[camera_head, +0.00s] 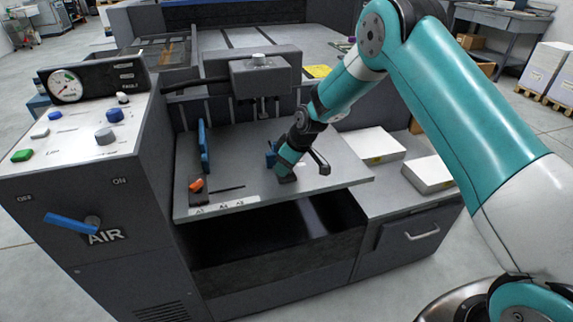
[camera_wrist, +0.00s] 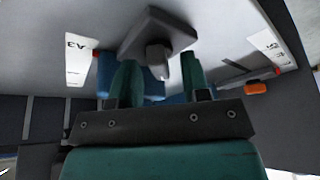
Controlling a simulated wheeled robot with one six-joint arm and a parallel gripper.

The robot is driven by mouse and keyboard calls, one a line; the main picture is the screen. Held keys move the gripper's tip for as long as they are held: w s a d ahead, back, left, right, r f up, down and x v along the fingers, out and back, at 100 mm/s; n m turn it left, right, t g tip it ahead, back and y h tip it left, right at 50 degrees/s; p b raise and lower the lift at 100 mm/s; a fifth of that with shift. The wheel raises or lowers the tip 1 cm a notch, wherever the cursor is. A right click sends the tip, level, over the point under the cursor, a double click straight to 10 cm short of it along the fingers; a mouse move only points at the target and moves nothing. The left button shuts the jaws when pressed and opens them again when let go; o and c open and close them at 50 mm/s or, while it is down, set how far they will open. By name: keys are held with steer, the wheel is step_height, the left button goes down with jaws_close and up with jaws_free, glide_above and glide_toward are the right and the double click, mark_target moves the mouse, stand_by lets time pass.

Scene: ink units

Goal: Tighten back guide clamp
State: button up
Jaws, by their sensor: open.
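My gripper (camera_head: 286,168) points down at the grey feed table (camera_head: 245,165), right of its middle. In the wrist view its two teal fingers (camera_wrist: 160,72) are apart, one on each side of a small grey knob (camera_wrist: 157,58) under a dark grey block. This looks like the back guide clamp; I cannot tell whether the fingers touch it. A blue guide piece (camera_head: 270,155) stands just left of the gripper, and blue parts (camera_wrist: 106,72) show behind the fingers. In the head view the gripper hides most of the clamp.
A tall blue guide (camera_head: 204,147) and an orange knob (camera_head: 196,185) are at the table's left. The control box (camera_head: 75,140) with gauge and blue AIR lever (camera_head: 72,222) stands further left. White paper stacks (camera_head: 372,147) lie to the right. A dark head unit (camera_head: 262,75) overhangs behind.

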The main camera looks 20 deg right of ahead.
jaws_close()
steer(key=m+h, duration=0.1)
steer(key=m, duration=0.3)
steer(key=shift+s+a+t, duration=0.1)
steer(key=shift+t, duration=0.3)
steer(key=m+h, duration=0.1)
steer(key=m, duration=0.1)
steer(key=m+h, duration=0.1)
steer(key=m, duration=0.2)
steer(key=shift+t, duration=0.3)
steer(key=m+h, duration=0.2)
steer(key=m, duration=0.2)
steer(key=shift+a+m, duration=0.15)
steer(key=shift+m, duration=0.15)
steer(key=shift+m+g+h+b, duration=0.15)
steer(key=shift+m+g+h, duration=0.2)
steer(key=shift+m, duration=0.75)
steer(key=shift+m+g+h+b, duration=0.15)
steer(key=shift+m+g+h, duration=0.2)
steer(key=shift+m, duration=0.75)
